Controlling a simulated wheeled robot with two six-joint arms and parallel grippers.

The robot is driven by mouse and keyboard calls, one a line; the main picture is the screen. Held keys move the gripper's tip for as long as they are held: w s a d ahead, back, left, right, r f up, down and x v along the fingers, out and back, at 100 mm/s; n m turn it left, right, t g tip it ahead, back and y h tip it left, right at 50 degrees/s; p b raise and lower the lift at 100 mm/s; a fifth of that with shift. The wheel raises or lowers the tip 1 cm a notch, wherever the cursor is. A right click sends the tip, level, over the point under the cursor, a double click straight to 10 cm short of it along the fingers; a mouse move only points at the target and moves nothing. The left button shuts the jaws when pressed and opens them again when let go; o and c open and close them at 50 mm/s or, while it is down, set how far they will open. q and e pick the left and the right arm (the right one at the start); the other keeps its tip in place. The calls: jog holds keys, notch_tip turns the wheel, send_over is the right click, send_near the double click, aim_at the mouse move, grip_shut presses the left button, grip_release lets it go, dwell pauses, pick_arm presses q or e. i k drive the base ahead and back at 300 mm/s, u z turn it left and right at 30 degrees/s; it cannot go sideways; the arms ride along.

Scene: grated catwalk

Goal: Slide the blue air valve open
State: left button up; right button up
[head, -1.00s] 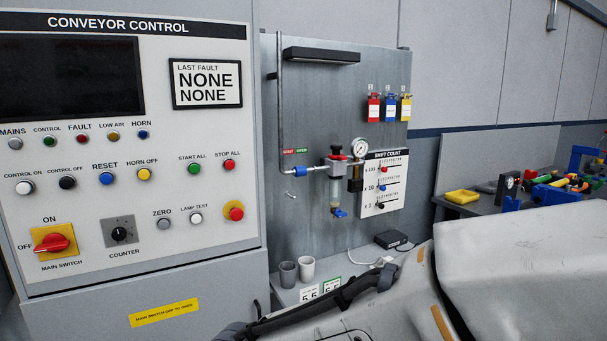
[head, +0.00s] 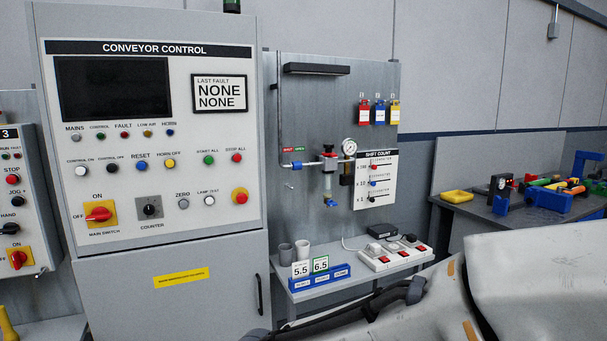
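The blue air valve (head: 297,165) is a small blue piece on the thin metal pipe of the grey back panel, right of the control cabinet. A red label (head: 287,149) and a green label (head: 299,149) sit just above it, reading SHUT and OPEN. The valve is too small to tell its exact slide position. To its right the pipe meets a filter unit (head: 329,163) with a black and red top, and a round gauge (head: 349,146). A second blue piece (head: 331,203) hangs under the filter bowl.
The conveyor control cabinet (head: 235,285) stands left of the panel. Below the panel, a shelf (head: 306,293) holds cups, a blue block with number cards and a power strip (head: 394,253). A cluttered table (head: 473,210) stands at right. Large pale shapes fill the lower right.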

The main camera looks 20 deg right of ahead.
aim_at(297, 166)
jog(key=u, duration=0.1)
jog(key=k, duration=0.4)
jog(key=z, duration=0.9)
jog(key=i, duration=1.55)
jog(key=u, duration=0.4)
